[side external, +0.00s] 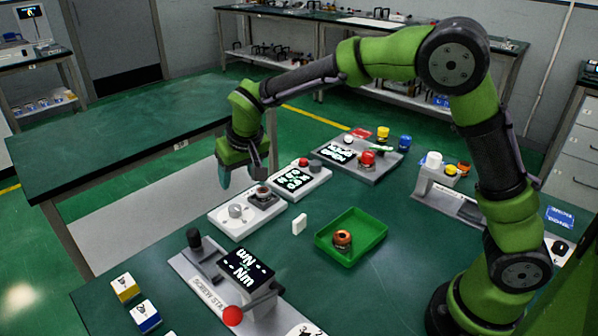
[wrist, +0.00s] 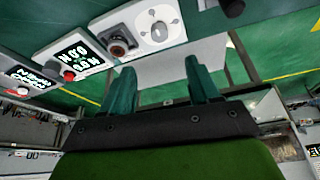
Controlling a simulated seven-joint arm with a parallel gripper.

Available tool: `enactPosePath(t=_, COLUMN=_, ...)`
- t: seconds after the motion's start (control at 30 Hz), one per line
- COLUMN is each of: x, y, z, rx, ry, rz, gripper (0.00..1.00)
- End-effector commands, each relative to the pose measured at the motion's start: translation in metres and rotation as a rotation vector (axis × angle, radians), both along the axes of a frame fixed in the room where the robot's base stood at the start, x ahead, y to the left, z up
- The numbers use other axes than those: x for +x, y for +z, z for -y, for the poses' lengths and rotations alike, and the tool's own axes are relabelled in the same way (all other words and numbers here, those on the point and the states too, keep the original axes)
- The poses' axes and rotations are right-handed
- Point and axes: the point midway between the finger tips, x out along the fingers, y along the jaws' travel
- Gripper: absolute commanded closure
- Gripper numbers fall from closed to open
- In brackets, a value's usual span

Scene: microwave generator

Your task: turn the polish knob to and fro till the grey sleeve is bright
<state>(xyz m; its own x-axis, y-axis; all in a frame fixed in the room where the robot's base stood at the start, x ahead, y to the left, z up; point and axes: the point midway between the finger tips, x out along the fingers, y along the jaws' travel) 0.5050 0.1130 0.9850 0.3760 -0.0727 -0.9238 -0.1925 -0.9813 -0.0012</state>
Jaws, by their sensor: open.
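The polish knob is probably the pale round knob (side external: 237,211) on a white base plate (side external: 222,228); it also shows in the wrist view (wrist: 158,31). My gripper (side external: 242,180) is open and empty, above and behind the plate. In the wrist view, its fingertips (wrist: 160,73) are apart, with the knob beyond them and nothing between them.
A display unit with a red button (side external: 303,162) adjoins the plate. A screw station (side external: 193,272) stands at the front left.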

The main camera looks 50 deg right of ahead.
Motion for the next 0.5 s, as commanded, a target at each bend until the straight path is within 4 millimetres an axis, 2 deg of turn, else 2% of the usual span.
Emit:
enactPosePath(t=0.1, x=-0.007, y=0.018, z=-0.001, rx=0.001, ry=0.000, rz=0.002, gripper=0.39)
enactPosePath(t=0.2, x=-0.011, y=0.027, z=-0.002, rx=0.000, ry=0.000, rz=0.000, gripper=0.39)
enactPosePath(t=0.5, x=-0.013, y=0.032, z=-0.002, rx=-0.001, ry=0.001, rz=0.000, gripper=0.39)
